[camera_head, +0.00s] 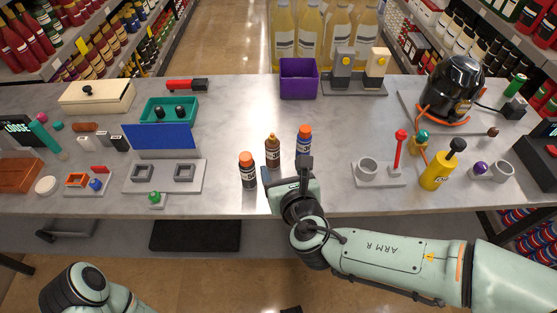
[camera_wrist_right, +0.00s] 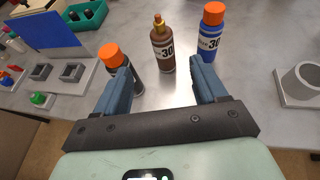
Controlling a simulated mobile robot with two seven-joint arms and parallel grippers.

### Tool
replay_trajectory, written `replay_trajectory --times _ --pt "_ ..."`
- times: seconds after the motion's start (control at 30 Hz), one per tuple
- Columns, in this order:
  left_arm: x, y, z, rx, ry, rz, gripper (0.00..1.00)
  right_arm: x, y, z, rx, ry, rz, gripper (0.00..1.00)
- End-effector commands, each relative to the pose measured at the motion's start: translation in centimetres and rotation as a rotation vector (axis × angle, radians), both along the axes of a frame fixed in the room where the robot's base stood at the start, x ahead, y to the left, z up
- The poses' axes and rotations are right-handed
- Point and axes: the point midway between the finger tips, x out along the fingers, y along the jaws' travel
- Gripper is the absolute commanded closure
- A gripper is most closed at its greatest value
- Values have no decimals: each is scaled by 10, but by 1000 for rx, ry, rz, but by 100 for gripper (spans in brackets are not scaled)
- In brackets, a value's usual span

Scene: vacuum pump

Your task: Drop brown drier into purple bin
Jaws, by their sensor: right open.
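The brown drier (camera_head: 272,152) is a small brown bottle with a narrow orange-brown tip, standing upright on the grey counter. In the right wrist view the brown drier (camera_wrist_right: 162,50) stands just beyond and between the fingertips. My right gripper (camera_head: 287,174) is open and empty, on the near side of the bottle; its two blue fingers (camera_wrist_right: 160,78) are spread apart. The purple bin (camera_head: 299,80) stands at the counter's back edge, farther away and slightly right of the bottle. My left gripper is out of view; only part of my left arm shows at lower left.
A dark bottle with an orange cap (camera_head: 247,170) stands close on the left, near the left finger. A blue bottle with an orange cap (camera_head: 304,142) stands close on the right. A grey cup fixture (camera_head: 367,168) is farther right. Counter between bottles and bin is clear.

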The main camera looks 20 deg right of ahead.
Motion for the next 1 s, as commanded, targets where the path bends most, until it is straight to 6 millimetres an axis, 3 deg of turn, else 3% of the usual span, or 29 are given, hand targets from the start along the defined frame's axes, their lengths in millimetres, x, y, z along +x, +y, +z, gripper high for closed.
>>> replay_trajectory --times 0.33,1.0 --pt "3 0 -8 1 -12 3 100 57 -4 -25 -2 3 -2 29" --pt "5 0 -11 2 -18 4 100 119 -9 -52 0 1 -2 29"
